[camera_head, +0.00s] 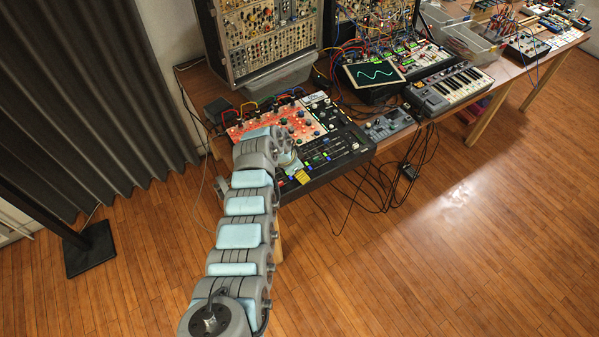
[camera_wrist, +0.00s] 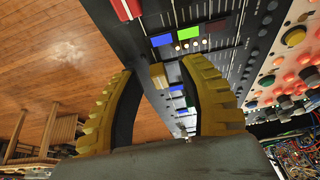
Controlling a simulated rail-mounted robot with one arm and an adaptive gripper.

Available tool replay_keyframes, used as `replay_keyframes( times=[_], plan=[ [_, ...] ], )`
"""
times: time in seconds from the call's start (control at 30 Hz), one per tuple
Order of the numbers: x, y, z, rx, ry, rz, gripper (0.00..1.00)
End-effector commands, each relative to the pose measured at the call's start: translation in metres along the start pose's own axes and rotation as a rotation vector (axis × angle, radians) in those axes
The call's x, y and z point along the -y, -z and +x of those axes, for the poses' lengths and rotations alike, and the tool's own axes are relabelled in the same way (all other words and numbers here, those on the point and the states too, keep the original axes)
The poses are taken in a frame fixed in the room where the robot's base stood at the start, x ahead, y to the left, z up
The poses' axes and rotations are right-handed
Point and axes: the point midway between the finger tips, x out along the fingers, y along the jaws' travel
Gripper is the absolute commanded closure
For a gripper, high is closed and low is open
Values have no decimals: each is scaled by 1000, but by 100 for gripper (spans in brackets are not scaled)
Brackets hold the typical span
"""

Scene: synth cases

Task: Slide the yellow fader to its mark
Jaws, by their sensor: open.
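A black mixer-like panel (camera_head: 322,160) with sliders and coloured labels lies at the near edge of the table. In the wrist view, a small tan-yellow cap (camera_wrist: 158,76), which looks like the yellow fader, stands between my fingertips. My gripper (camera_wrist: 158,69) is open, with one yellow ribbed finger on each side of the cap. Gaps show on both sides, and contact is not visible. In the head view, my gripper (camera_head: 302,177) is over the panel's near left part, and my arm hides some of it. I cannot make out which mark belongs to the yellow fader.
A red fader cap (camera_wrist: 125,8) and blue (camera_wrist: 162,39) and green (camera_wrist: 188,34) labels are close by on the panel. An orange knob panel (camera_head: 270,122) with patch cables adjoins it. A small grey device (camera_head: 388,125) and a keyboard (camera_head: 450,88) stand to the right.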

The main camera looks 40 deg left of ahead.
Motion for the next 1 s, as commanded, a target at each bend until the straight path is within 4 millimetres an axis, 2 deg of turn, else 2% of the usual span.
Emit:
replay_keyframes(
  times=[0.03,0.17,0.63,1.0],
  plan=[
    [0,0,0,0,0,0,64],
    [0,0,0,0,0,0,100],
    [2,-1,2,1,-1,1,100],
    [21,-2,5,3,-2,2,100]
  ],
)
